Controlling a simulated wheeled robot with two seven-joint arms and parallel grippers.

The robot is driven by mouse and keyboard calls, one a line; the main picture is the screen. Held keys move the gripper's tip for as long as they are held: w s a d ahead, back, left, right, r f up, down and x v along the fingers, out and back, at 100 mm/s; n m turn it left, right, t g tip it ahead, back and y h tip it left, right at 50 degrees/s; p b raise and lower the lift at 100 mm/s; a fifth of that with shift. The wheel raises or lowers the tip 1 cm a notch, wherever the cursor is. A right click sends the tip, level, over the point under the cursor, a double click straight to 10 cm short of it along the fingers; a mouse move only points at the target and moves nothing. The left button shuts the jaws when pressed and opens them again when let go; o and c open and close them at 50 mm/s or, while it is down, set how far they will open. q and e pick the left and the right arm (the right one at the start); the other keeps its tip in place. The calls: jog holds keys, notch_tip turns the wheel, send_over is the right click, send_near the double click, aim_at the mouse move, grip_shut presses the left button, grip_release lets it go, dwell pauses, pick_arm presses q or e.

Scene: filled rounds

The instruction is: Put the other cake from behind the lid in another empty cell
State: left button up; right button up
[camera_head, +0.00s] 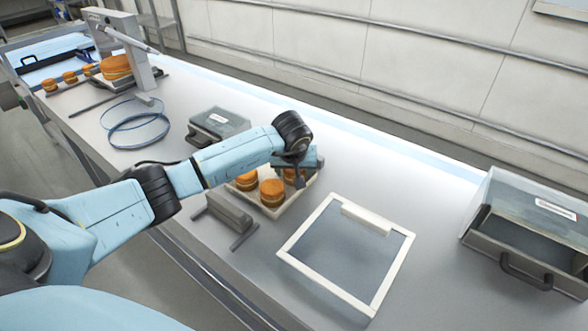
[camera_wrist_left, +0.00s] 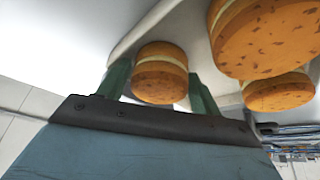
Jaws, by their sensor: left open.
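A pale tray (camera_head: 297,203) on the bench holds orange-brown filled cakes. Two cakes, one on the left (camera_head: 246,182) and one in front (camera_head: 272,193), show clearly. A third cake (camera_head: 291,177) is partly hidden under my left gripper (camera_head: 295,172). In the left wrist view this cake (camera_wrist_left: 160,65) sits between the two green fingers, which stand apart. I cannot tell whether they touch it. Two more cakes (camera_wrist_left: 268,38) (camera_wrist_left: 280,93) show beside it. A clear lid with a white frame (camera_head: 290,258) lies to the tray's right. My right gripper is not in view.
A clear-lidded case (camera_head: 520,235) stands at the far right, and a smaller one (camera_head: 217,124) behind my left arm. A grey stand (camera_head: 229,212) is left of the tray. Blue rings (camera_head: 137,124) and a machine (camera_head: 135,50) with cakes are farther left.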

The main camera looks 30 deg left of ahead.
pick_arm(q)
jog(key=shift+r, duration=0.1)
jog(key=shift+r, duration=0.25)
jog(key=v, duration=1.1)
jog(key=shift+s+r, duration=0.2)
jog(key=shift+r, duration=0.1)
